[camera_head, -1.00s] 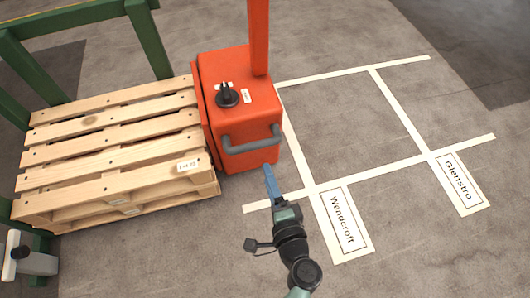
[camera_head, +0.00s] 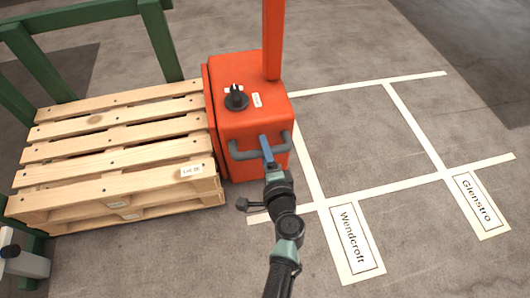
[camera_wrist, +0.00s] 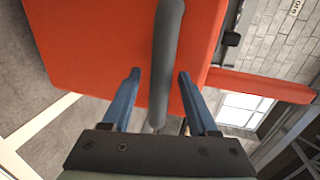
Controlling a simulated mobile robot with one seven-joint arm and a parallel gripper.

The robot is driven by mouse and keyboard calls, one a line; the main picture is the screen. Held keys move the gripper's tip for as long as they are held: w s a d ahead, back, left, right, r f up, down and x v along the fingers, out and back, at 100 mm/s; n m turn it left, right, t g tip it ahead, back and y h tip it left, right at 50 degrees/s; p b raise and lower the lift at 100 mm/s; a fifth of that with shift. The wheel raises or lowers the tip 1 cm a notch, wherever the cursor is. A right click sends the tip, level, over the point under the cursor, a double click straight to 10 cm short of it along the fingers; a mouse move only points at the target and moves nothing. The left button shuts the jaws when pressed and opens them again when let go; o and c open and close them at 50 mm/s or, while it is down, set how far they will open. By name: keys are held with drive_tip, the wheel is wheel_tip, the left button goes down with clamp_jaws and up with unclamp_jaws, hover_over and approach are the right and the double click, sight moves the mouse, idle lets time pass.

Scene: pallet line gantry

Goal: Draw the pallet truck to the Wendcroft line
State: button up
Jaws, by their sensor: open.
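The orange pallet truck (camera_head: 240,110) stands with a black knob on top and a grey bar handle (camera_head: 247,154) on its near side. Stacked wooden pallets (camera_head: 110,150) sit against its left side, with a lot label on the corner. My gripper (camera_head: 266,146) is at the handle in the head view. In the wrist view the open blue fingers (camera_wrist: 157,85) stand on either side of the grey handle (camera_wrist: 166,60), with gaps showing. The Wendcroft line label (camera_head: 348,240) is on the floor to the right of the truck.
A second floor label, Glenstro (camera_head: 477,203), lies farther right. White floor lines (camera_head: 413,128) mark empty bays there. A green frame (camera_head: 90,42) stands behind and left of the pallets. A grey device (camera_head: 25,262) is at the lower left.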

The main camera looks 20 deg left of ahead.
clamp_jaws()
idle(0.3)
idle(1.2)
